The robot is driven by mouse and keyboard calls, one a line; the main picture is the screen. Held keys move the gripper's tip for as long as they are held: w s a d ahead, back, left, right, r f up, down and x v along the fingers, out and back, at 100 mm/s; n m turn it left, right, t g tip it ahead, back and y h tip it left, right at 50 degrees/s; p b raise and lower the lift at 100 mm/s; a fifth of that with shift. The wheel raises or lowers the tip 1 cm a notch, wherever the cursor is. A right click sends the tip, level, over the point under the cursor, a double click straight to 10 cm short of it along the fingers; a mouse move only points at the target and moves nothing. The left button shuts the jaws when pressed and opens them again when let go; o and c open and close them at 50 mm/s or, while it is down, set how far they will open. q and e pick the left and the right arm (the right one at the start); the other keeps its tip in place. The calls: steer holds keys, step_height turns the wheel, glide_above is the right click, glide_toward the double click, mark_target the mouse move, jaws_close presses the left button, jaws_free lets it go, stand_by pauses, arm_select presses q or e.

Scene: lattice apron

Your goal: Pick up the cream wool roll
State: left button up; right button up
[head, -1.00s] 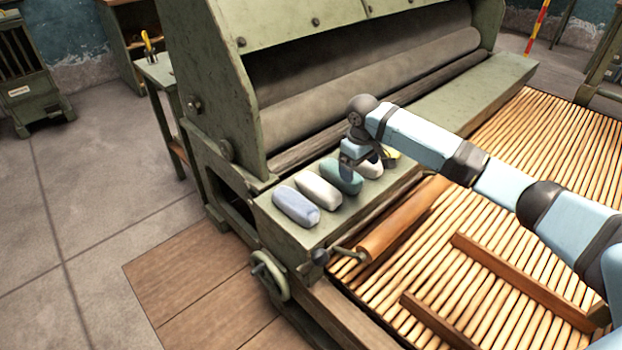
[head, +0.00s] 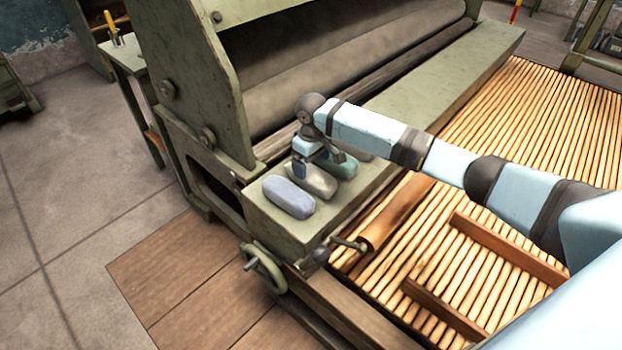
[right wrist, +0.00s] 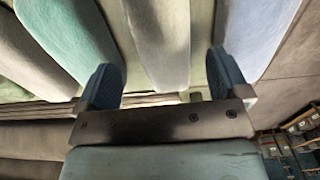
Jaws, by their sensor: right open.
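The cream wool roll (head: 318,184) lies on the green machine's shelf, second from the near end of a row of rolls, partly hidden by my right gripper (head: 320,170). In the right wrist view this pale roll (right wrist: 163,42) runs between the two blue fingers of the gripper (right wrist: 165,85). The fingers are open, one on each side of the roll; I cannot tell whether they touch it. A lavender roll (head: 289,198) lies on the near side and a teal roll (head: 346,166) on the far side. My left gripper is not in view.
Another pale roll (right wrist: 25,50) lies beyond the teal one. The machine's large roller (head: 350,70) and side plate (head: 190,80) rise behind the row. A slatted apron (head: 540,130), an orange-brown roller (head: 395,215) and a handwheel (head: 265,268) are in front.

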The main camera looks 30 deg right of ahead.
mark_target(311, 170)
step_height(311, 170, down, 5)
steer(key=shift+s+a+f+b, duration=0.1)
steer(key=shift+a+f+b, duration=0.05)
steer(key=shift+b, duration=0.65)
steer(key=c, duration=1)
